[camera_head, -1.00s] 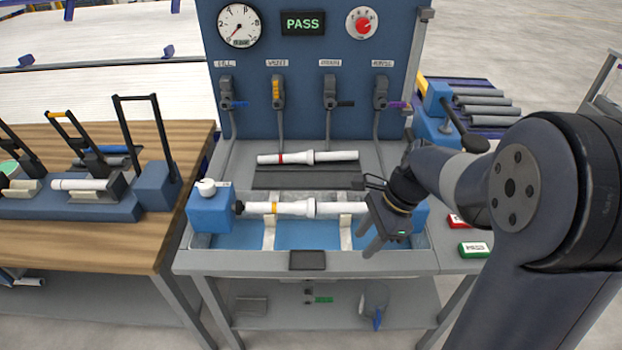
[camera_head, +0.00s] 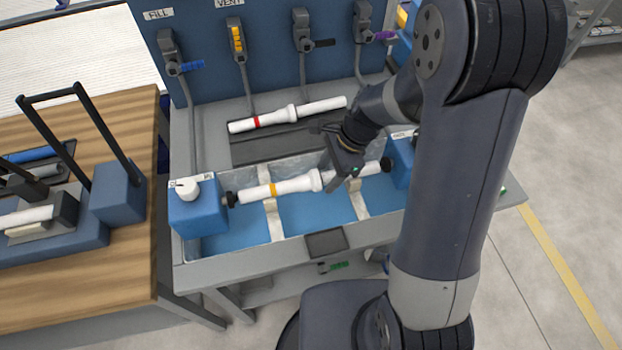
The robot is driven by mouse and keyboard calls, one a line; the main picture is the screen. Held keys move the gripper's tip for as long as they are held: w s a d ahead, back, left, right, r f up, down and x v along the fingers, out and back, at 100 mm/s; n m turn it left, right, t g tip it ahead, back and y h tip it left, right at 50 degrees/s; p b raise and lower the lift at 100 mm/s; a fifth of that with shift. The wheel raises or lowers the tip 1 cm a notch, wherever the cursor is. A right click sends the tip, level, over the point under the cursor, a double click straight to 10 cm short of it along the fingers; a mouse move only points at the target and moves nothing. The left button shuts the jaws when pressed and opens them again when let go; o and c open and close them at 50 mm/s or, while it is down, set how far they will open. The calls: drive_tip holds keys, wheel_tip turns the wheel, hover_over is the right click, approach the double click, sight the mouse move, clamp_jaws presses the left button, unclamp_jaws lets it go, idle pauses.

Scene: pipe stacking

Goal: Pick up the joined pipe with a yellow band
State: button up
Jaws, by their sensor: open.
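The joined white pipe with a yellow band (camera_head: 290,186) lies across the cradles of the blue water trough (camera_head: 218,244), between two blue end blocks. Its wider joint is near its middle, and the yellow band is left of it. My gripper (camera_head: 338,186) is open, just right of the joint and over the pipe's right half. It hides part of the pipe there. I cannot tell whether the fingers touch the pipe.
A similar joined pipe with a red band (camera_head: 258,121) lies on the dark rack behind the trough. Valves and hoses (camera_head: 236,46) rise on the blue panel behind. A wooden bench (camera_head: 120,250) with a clamp fixture (camera_head: 116,192) stands at left.

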drive_tip(key=shift+a+f, duration=0.1)
drive_tip(key=shift+f, duration=0.1)
drive_tip(key=shift+c, duration=0.4)
drive_tip(key=c, duration=1)
